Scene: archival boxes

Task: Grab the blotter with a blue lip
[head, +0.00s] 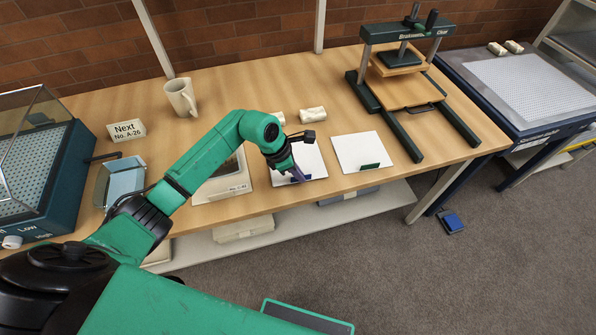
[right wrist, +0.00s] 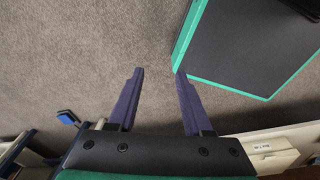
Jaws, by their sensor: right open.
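A white blotter (head: 313,158) lies on the wooden table in the head view, with a small dark blue lip (head: 301,179) at its front edge. My left gripper (head: 298,177) reaches down over this blotter, its purple fingertips at the lip. I cannot tell whether they are shut on it; the wrist hides part of the blotter. A second white blotter (head: 351,147) to the right has a green lip (head: 370,167). My right gripper (right wrist: 160,72) is open and empty in the right wrist view, above the carpet.
A framed press (head: 405,88) stands right of the blotters. A box labelled No. C-42 (head: 215,184), a grey tray (head: 122,180), a mug (head: 181,97) and a sign (head: 127,129) are to the left. White weights (head: 312,114) lie behind the blotters. A shelf (head: 290,221) runs below.

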